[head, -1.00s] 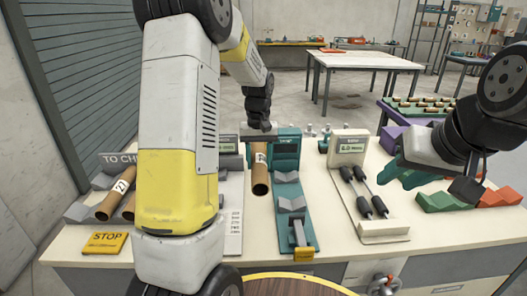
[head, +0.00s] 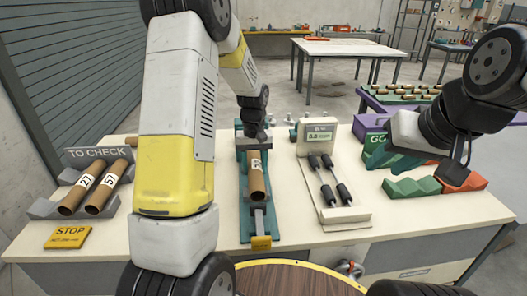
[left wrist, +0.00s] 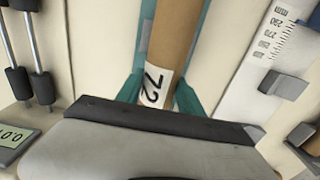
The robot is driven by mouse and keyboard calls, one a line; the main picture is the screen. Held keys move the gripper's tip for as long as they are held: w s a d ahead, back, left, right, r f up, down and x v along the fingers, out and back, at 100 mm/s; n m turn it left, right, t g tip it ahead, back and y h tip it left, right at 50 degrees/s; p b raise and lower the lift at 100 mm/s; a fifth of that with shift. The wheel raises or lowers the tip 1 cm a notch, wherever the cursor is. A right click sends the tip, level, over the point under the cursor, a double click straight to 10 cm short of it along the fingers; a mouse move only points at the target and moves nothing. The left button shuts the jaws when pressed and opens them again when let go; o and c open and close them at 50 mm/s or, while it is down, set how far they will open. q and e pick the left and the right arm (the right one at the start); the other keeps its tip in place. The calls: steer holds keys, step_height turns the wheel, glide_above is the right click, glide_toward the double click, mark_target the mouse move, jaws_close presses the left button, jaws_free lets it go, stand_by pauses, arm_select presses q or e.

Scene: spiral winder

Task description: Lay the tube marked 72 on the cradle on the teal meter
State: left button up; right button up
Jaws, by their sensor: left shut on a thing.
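The tube marked 72 (head: 257,184) is brown, with a white label by the gripper; it also shows in the left wrist view (left wrist: 174,40). My left gripper (head: 255,143) is shut on the tube's far end. The tube points toward the front, lined up above the teal meter (head: 245,224). It covers most of the meter's cradle (head: 262,206); I cannot tell whether it touches the cradle. My right gripper (head: 398,158) is at the right, away from the tube, and its opening is unclear.
Two tubes (head: 76,193) (head: 105,188) lie in the TO CHECK rack at the left. A yellow STOP plate (head: 67,237) lies in front. A meter with two black-handled probes (head: 335,190) stands right of the teal meter. Green (head: 412,188) and orange (head: 462,181) racks are further right.

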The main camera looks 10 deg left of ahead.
arm_select(q)
steer(key=shift+f, duration=1.75)
steer(key=o, duration=1.5)
